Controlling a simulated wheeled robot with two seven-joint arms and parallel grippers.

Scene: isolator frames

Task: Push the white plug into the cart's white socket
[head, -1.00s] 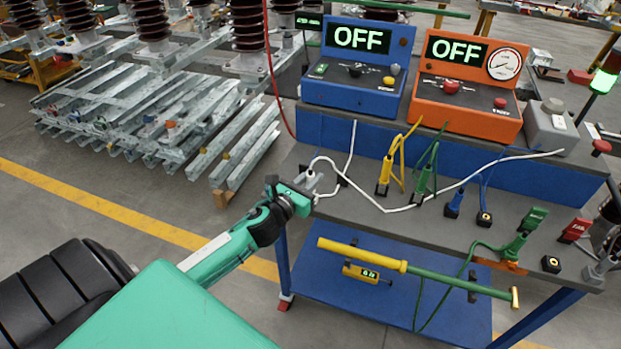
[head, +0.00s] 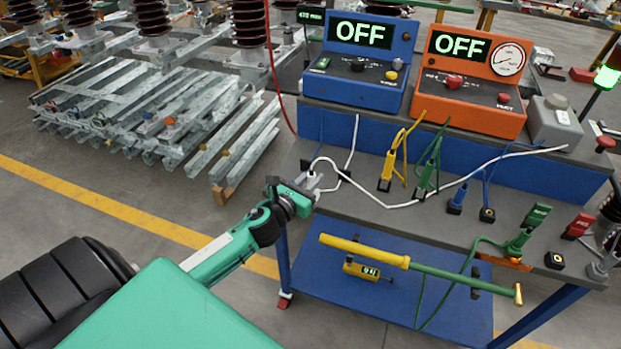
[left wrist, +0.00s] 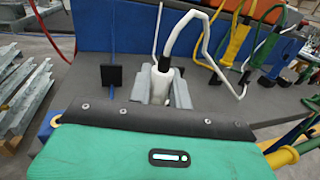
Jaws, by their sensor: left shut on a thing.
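My left gripper (head: 309,187) is shut on the white plug (head: 313,181) at the left end of the cart's grey top. In the left wrist view the plug (left wrist: 161,84) stands between my two grey fingers (left wrist: 161,92), with its white cable rising from a dark sleeve. A second white lead runs from the blue box down behind the plug. The white socket cannot be made out; the gripper and plug cover that spot, so I cannot tell whether they touch. My right gripper is not in view.
Yellow (head: 386,172) and green (head: 428,175) plugs stand to the right, with the white cable looping in front. The blue box (head: 355,65) and orange box (head: 470,80) read OFF. A yellow-green pole (head: 440,273) lies along the front.

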